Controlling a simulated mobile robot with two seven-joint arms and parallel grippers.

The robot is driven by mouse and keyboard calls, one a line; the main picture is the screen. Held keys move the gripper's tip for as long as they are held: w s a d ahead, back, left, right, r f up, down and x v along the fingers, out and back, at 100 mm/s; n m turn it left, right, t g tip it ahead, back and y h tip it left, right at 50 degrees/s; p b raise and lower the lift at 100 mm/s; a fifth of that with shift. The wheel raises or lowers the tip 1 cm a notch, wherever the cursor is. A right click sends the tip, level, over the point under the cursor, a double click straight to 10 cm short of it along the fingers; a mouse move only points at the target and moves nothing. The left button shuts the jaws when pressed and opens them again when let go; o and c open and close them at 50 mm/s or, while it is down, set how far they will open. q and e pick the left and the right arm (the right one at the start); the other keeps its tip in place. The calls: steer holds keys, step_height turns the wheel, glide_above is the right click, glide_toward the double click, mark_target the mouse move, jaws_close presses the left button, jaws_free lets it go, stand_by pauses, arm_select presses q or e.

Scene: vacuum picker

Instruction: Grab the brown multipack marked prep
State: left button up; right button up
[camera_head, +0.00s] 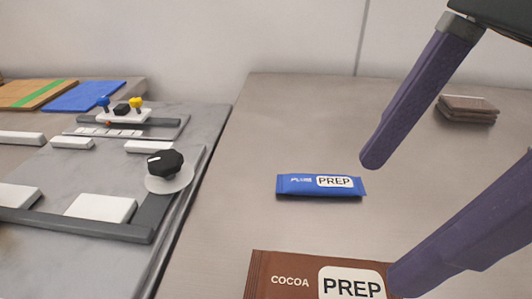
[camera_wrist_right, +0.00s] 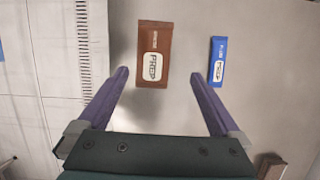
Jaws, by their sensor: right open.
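The brown multipack (camera_head: 284,270) lies flat on the grey worktop at the bottom of the head view, cut off by the frame edge. It has COCOA lettering and a white PREP label. In the right wrist view the same brown pack (camera_wrist_right: 155,35) shows whole, its near end between the fingertips in the picture. My right gripper (camera_head: 386,222) is open and empty, with purple fingers. In the head view its lower finger covers the pack's right end; contact cannot be told. The right gripper also shows in the wrist view (camera_wrist_right: 158,73). My left gripper is not in view.
A smaller blue PREP pack (camera_head: 300,186) lies beyond the brown one. A small brown stack (camera_head: 467,110) lies at the back right. A machine with a black knob (camera_head: 165,163) stands at left. Boards (camera_head: 86,97) lie at the back left.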

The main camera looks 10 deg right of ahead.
glide_above(327, 286)
steer(key=d, duration=0.2)
steer(key=f, duration=0.4)
steer(key=shift+s+a+f+b, duration=0.1)
steer(key=shift+s+f+b, duration=0.15)
steer(key=shift+f+b, duration=0.1)
steer(key=x, duration=0.4)
steer(key=shift+s+f+b, duration=0.15)
steer(key=shift+f+b, duration=0.05)
steer(key=shift+b, duration=0.15)
steer(key=shift+a+f, duration=0.15)
steer(key=shift+f, duration=0.25)
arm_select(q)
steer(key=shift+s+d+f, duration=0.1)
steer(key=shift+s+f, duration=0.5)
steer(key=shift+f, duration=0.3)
arm_select(e)
steer(key=c, duration=1.3)
steer(key=shift+c, duration=0.2)
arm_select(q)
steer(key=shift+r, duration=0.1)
arm_select(e)
steer(key=shift+r, duration=0.15)
